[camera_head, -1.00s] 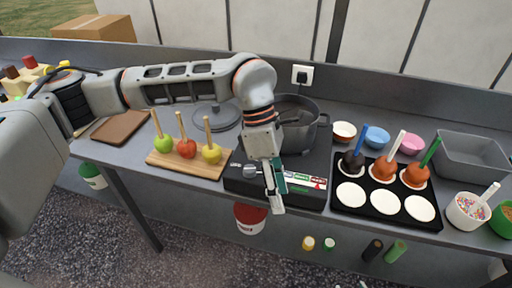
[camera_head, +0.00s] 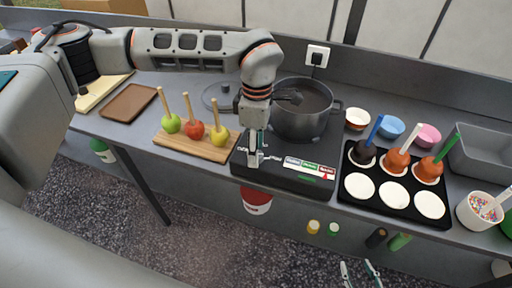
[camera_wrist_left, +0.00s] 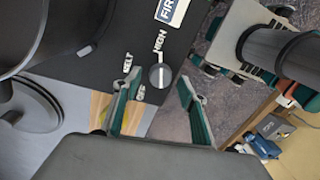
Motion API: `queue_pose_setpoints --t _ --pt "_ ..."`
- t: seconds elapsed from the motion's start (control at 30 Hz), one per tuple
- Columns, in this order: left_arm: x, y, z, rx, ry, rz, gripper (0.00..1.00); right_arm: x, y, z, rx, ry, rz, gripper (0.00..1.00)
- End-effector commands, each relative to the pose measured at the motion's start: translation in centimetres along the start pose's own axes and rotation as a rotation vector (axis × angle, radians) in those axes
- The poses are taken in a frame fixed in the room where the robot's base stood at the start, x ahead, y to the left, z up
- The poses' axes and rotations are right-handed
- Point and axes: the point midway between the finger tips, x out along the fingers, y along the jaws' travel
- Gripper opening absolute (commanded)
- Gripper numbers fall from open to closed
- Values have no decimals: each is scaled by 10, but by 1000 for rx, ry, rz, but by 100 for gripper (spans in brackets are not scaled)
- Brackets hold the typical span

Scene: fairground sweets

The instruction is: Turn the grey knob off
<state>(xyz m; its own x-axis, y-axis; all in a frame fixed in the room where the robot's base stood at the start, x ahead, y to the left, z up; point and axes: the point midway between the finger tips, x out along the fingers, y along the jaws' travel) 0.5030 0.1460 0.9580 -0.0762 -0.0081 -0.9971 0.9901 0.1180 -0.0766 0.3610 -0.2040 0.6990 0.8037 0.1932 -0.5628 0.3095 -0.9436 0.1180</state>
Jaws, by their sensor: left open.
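The grey knob (camera_wrist_left: 160,76) is a round dial on the front of the black hot plate (camera_wrist_left: 102,45). In the left wrist view its pale line runs roughly up and down, with HIGH, MELT and what looks like OFF printed around it. In the head view this gripper (camera_head: 256,153) is over the hot plate (camera_head: 240,172) and largely hides the knob. My right gripper (camera_head: 359,271) is open and empty at the bottom.
A dark pot (camera_head: 306,121) stands on the hot plate. A board (camera_head: 168,144) with apples on sticks is left of it. A black tray (camera_head: 355,203) with dipped apples is right. A pot lid (camera_head: 218,105) lies behind the board.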

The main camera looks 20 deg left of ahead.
Motion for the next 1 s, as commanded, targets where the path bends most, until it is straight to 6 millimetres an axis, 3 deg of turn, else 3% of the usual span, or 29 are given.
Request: queue_pose_setpoints --t 0.3,0.33,0.47,0.5,1.0 --pt "4 0 0 1 -1 0 42 0 2 3 2 -6 5 40" --pt "4 0 0 1 -1 0 40 0 2 2 2 -5 5 40" --pt "4 0 0 1 -1 0 6 0 2 1 2 -3 5 40" --pt "4 0 0 1 -1 0 4 0 2 1 2 -2 5 40" --pt "6 0 0 -105 -10 1 4 5 -4 -2 4 17 -3 40"
